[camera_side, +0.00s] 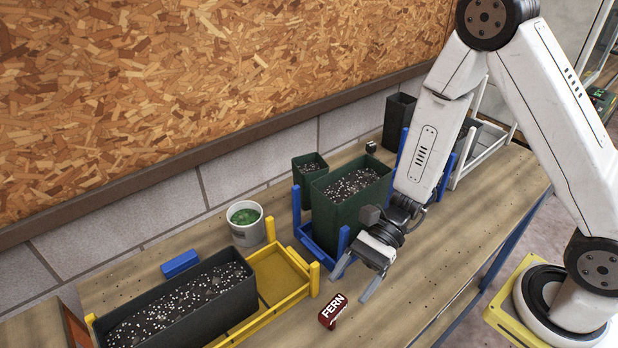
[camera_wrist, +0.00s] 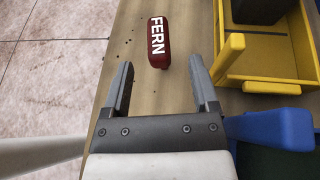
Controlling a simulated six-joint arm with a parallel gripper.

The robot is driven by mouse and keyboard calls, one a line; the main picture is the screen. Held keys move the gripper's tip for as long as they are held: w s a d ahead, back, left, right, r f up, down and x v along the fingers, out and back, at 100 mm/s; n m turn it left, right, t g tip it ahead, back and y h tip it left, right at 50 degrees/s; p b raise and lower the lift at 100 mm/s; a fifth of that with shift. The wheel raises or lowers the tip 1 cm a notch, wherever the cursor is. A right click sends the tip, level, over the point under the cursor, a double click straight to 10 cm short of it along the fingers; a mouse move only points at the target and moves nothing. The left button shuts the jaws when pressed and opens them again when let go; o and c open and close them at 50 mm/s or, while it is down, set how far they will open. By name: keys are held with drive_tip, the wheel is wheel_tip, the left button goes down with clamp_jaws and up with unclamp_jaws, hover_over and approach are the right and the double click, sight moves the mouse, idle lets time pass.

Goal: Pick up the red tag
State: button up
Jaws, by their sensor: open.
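The red tag (camera_side: 332,311) lies on the wooden bench near its front edge, with white letters reading FERN. My gripper (camera_side: 355,279) is open and empty above the bench, beside the blue rack. In the wrist view my gripper (camera_wrist: 160,72) shows both fingers spread, with the tag beyond their tips and not touched.
A yellow rack (camera_side: 284,267) holds a dark soil trough (camera_side: 180,305), left of the tag. A blue rack (camera_side: 318,252) holds a green soil pot (camera_side: 340,212) close beside my gripper. A white bucket (camera_side: 247,228) and a blue block (camera_side: 180,263) stand behind. Bench around the tag is clear.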

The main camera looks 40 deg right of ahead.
sight(342, 296)
drive_tip(key=shift+a+f, duration=0.15)
drive_tip(key=shift+a, duration=0.1)
drive_tip(key=shift+x, duration=2.65)
drive_tip(key=shift+s, duration=0.1)
clamp_jaws()
